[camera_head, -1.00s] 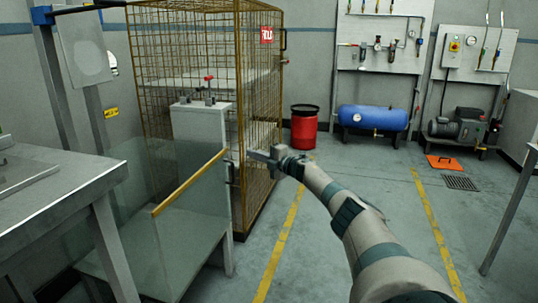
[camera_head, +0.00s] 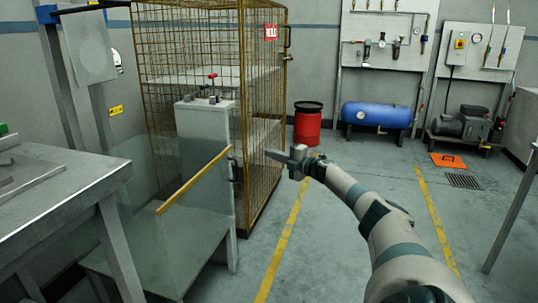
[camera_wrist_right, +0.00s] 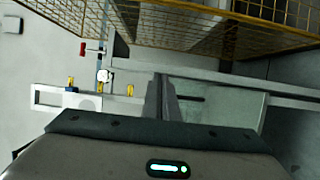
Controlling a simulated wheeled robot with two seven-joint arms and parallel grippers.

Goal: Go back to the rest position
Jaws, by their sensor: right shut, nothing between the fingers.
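My right gripper (camera_head: 272,155) is in the middle of the head view, in front of the yellow wire cage. Its fingers are together with nothing between them. The closed fingers also show in the right wrist view (camera_wrist_right: 162,98), pointing toward the grey stand. My right arm reaches in from the lower right of the head view. My left gripper is not in either view.
A wire cage (camera_head: 262,85) stands behind a grey cabinet (camera_head: 205,135) with small fittings on top. A clear panel with a yellow edge (camera_head: 190,182) is left of my gripper. A metal table (camera_head: 60,200) is at left.

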